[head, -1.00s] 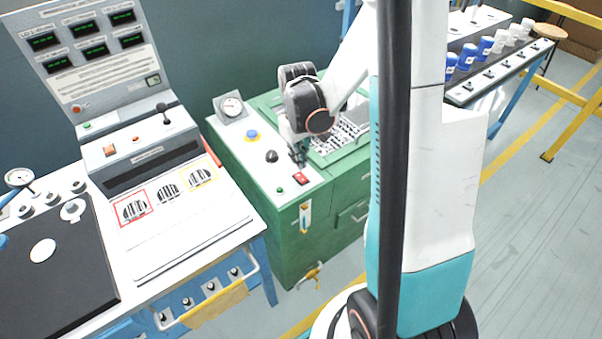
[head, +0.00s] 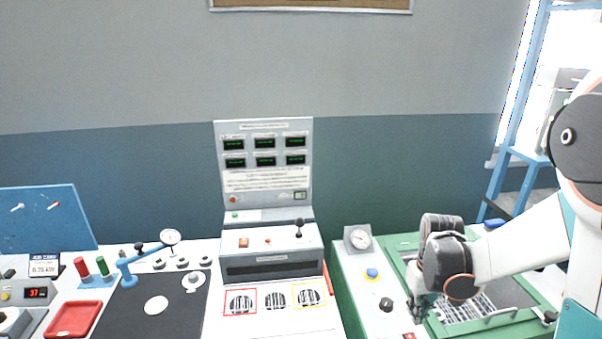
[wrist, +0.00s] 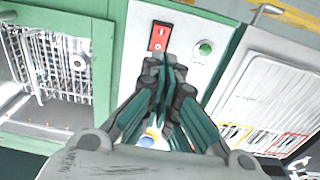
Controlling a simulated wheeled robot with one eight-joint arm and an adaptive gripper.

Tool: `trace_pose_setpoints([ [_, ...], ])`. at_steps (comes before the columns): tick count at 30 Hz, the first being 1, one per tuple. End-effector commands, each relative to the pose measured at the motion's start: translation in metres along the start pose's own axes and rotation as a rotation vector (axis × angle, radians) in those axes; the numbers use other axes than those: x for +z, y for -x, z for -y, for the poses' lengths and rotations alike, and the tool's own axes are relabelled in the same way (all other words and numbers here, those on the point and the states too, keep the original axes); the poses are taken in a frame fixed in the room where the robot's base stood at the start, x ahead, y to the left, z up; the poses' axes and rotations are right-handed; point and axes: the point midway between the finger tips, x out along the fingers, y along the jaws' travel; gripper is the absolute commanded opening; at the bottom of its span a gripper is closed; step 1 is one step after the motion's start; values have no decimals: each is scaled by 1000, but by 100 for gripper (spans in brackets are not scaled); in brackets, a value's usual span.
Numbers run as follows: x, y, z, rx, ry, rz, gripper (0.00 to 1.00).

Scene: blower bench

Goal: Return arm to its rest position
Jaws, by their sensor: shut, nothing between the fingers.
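My gripper (head: 421,307) is at the lower right of the head view, over the panel of the green cabinet (head: 343,290). In the wrist view my gripper (wrist: 166,75) is shut and empty, its dark fingers together. A red switch (wrist: 160,37) lies just beyond the fingertips, with a green button (wrist: 204,48) to its right. Whether the fingers touch the panel cannot be told. In the head view my arm extends from the right edge to the gripper.
A dial gauge (head: 359,238), a blue-topped button (head: 372,273) and a black knob (head: 386,304) are on the panel. An open basin with a metal rack (head: 466,309) is to the right. The console with displays (head: 265,165) stands in the middle. A red tray (head: 74,319) is far left.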

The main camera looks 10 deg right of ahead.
Motion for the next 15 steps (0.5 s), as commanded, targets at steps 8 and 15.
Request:
trace_pose_setpoints([
  [8,8,64,43,32,23,-130,0],
  [15,26,114,82,46,39,-264,0],
])
